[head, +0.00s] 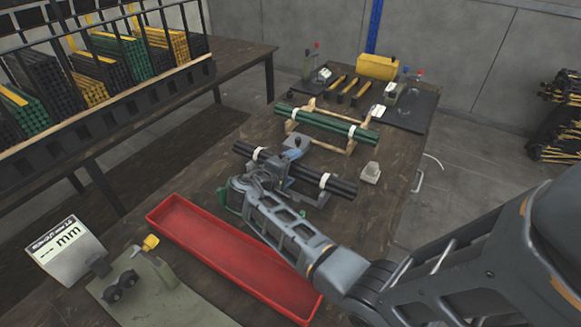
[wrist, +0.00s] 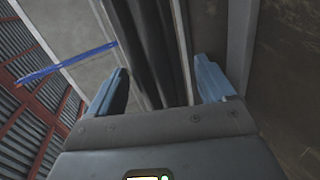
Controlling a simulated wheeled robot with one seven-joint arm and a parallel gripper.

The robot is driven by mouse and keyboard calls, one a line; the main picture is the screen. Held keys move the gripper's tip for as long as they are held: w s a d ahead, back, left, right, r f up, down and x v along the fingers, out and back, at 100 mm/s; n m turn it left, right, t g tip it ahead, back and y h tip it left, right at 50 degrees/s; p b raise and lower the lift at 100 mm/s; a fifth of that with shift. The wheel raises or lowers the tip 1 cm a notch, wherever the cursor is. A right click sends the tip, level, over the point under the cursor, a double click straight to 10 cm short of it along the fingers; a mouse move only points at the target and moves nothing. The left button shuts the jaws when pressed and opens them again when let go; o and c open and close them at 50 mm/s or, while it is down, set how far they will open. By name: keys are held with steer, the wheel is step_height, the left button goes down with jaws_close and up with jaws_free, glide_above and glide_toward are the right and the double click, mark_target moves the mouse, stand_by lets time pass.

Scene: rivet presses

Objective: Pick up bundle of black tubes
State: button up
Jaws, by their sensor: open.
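The bundle of black tubes (head: 341,187) lies level in the middle of the bench in the head view, with white bands near both ends. It seems to rest on a low grey holder, mostly hidden by my arm. My gripper (head: 284,165) is at the middle of the bundle and hides that part. In the wrist view the black tubes (wrist: 165,40) run between the two blue fingers of my gripper (wrist: 165,82). The fingers are open, one on each side, with visible gaps to the tubes. Finger depth relative to the tubes is hard to tell.
A bundle of green tubes (head: 330,122) lies on a wooden cradle behind. A long red tray (head: 238,258) is in front, with a display sign (head: 62,246) to its left. A small pale block (head: 371,172) stands right of the bundle. A tube rack (head: 110,88) is at left.

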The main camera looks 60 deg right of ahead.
jaws_close()
steer(key=shift+r, duration=0.1)
stand_by(0.6)
